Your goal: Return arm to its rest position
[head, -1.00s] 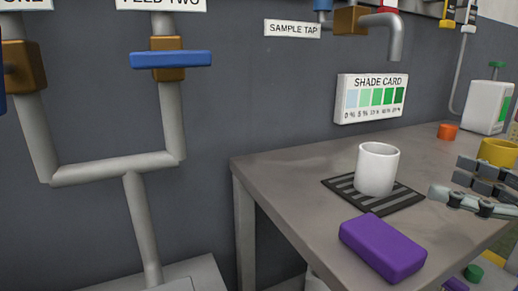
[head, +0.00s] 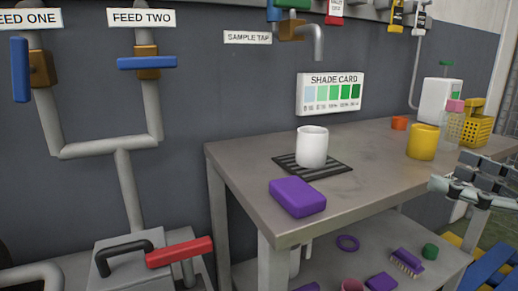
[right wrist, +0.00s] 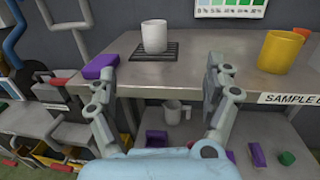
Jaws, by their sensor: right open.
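My right gripper (head: 470,180) is at the right edge of the head view, in front of the grey bench. In the right wrist view my right gripper (right wrist: 160,92) is open, with nothing between its fingers. A white mug (head: 312,146) stands upright on a black striped mat (head: 335,168) on the bench (head: 240,185). The mug also shows in the right wrist view (right wrist: 154,36), beyond the fingers and apart from them. A purple block (head: 297,197) lies near the front bench edge. My left gripper is in neither view.
A yellow mug (head: 423,142), an orange cup (head: 400,122), a white canister (head: 440,98) and a yellow basket (head: 477,128) stand on the bench's right part. A lower shelf (head: 345,270) holds several small items. A red-handled valve (head: 180,252) stands at lower left.

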